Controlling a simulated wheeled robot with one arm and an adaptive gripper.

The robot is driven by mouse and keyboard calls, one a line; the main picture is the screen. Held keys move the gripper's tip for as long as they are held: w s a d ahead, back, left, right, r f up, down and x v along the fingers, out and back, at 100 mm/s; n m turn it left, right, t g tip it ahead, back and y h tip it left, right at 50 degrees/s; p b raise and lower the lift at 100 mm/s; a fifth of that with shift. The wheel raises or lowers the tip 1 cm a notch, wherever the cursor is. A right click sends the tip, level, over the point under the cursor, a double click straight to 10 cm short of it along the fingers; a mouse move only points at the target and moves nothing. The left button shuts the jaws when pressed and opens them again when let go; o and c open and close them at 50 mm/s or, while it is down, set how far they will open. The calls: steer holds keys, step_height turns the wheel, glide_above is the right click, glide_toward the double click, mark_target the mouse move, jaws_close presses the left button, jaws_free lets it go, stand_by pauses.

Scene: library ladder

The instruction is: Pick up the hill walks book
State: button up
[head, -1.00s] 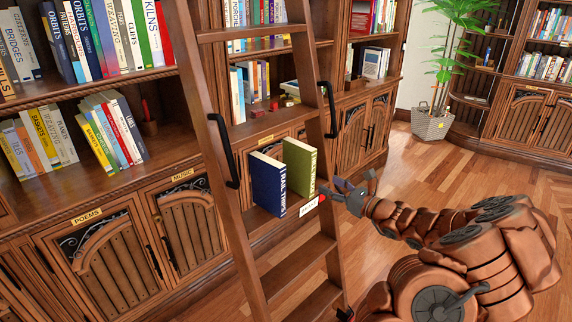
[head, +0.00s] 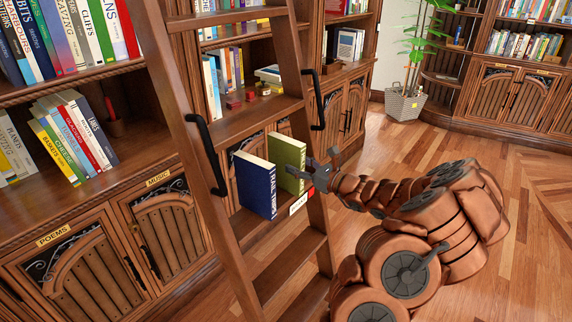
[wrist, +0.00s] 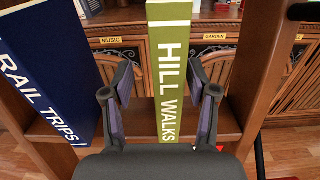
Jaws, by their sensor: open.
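The green hill walks book (head: 287,160) stands upright on a ladder tread. In the wrist view its spine, lettered HILL WALKS (wrist: 169,70), faces me. My gripper (head: 310,170) is just to the right of the book in the head view. In the wrist view, my gripper (wrist: 162,80) is open, with one finger on each side of the spine and gaps visible on both sides. Whether the fingertips reach past the spine is unclear.
The blue RAIL TRIPS book (head: 256,185) stands left of the green one, near the left finger in the wrist view. The wooden ladder (head: 312,228) has side rails and black handles (head: 206,152). A small card (head: 299,203) is on the tread's edge.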

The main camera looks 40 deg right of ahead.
mark_target(286, 157)
steer(key=shift+d+p+x, duration=0.2)
steer(key=shift+p+x, duration=0.2)
steer(key=shift+x, duration=1)
steer(key=shift+d+p+x, duration=0.15)
steer(key=shift+p+x, duration=0.2)
steer(key=shift+x, duration=1.05)
steer(key=shift+w, duration=0.1)
jaws_close()
